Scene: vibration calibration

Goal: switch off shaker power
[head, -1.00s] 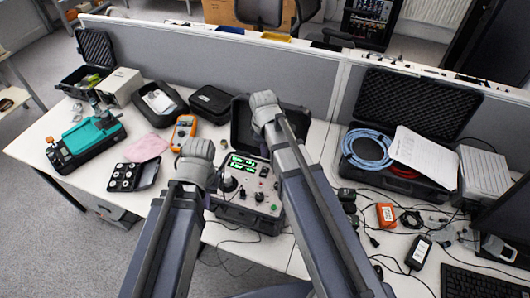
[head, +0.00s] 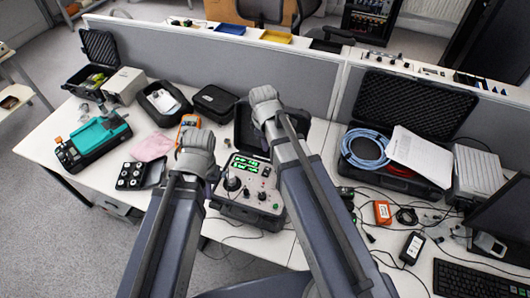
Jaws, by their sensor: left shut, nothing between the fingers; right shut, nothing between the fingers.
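The shaker unit is an open dark case with a light grey control panel (head: 262,196). The panel has green lit displays (head: 244,164), a round dark knob, connectors and small switches; which one is the power switch is too small to tell. Its black lid (head: 246,132) stands open behind it. My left gripper (head: 196,138) is shut and empty, in front of the left side of the case in the picture.
A black case with blue cable (head: 362,150) and papers stands right. Cables and an orange box (head: 382,212) lie in front. A divider (head: 230,62) runs behind.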

